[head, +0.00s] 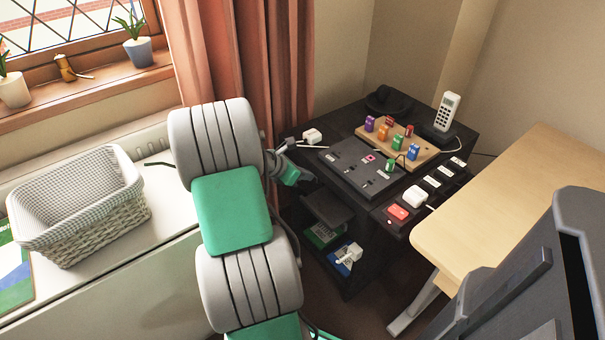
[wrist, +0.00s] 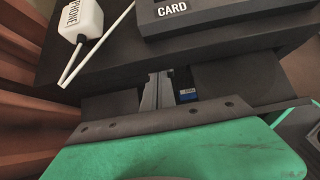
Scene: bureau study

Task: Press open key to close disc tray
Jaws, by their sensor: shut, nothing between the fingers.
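A dark flat slab (head: 328,208), possibly the disc tray, juts from the front of the black cabinet (head: 375,215). I cannot make out an open key for certain; a dark panel (head: 345,157) on the cabinet top carries small markings and a pink square. My gripper (head: 310,184) is at the cabinet's front left edge, just above the slab, apart from the panel's markings. In the wrist view my gripper (wrist: 158,88) has its fingers together with nothing between them, below the cabinet-top edge. A dark box labelled CARD (wrist: 205,14) lies beyond.
A white plug marked PHONE (wrist: 83,20) with a white cable lies on the cabinet top. Coloured blocks on a wooden board (head: 425,155), a cordless phone (head: 447,112) and a power strip (head: 437,188) crowd it. A curtain (head: 240,60) hangs left; a desk (head: 520,180) stands right.

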